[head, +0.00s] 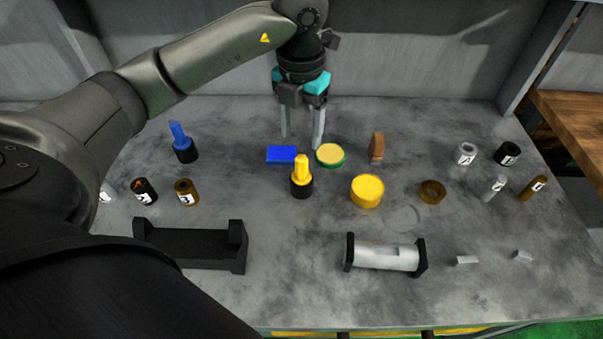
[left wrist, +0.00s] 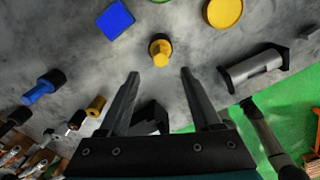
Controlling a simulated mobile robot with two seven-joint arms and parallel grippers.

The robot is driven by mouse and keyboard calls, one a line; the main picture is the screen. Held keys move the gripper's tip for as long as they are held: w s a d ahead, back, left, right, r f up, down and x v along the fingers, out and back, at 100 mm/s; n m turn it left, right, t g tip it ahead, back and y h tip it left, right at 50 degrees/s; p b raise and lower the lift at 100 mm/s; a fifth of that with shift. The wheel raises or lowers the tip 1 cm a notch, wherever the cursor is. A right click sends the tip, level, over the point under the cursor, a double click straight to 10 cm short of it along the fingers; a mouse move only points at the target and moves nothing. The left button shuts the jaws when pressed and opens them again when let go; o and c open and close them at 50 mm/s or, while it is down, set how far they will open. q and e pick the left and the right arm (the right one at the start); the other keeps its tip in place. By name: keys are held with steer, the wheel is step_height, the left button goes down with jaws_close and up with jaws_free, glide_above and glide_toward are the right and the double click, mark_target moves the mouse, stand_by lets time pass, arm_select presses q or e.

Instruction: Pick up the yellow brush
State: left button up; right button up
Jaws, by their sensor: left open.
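The yellow brush (head: 302,172), with a yellow handle and a black round base, stands upright near the middle of the table. It also shows in the left wrist view (left wrist: 160,50), just beyond the fingertips and centred between them. My left gripper (head: 301,140) points down from above, open and empty, with its fingertips behind the brush in the head view. The fingers also show in the left wrist view (left wrist: 160,75). They do not visibly touch the brush. My right gripper is in neither view.
A blue block (head: 281,154) and a green-rimmed yellow disc (head: 330,154) lie close behind the brush. A yellow cylinder (head: 367,190) stands to its right. A blue brush (head: 182,145) is at left. A black holder (head: 190,245) and a silver roller (head: 386,256) are in front.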

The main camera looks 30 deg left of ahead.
mark_target(301, 158)
arm_select(q)
step_height(301, 158, down, 9)
steer(key=shift+r+b, duration=0.2)
steer(key=shift+b, duration=0.45)
steer(key=shift+r, duration=0.1)
jaws_close()
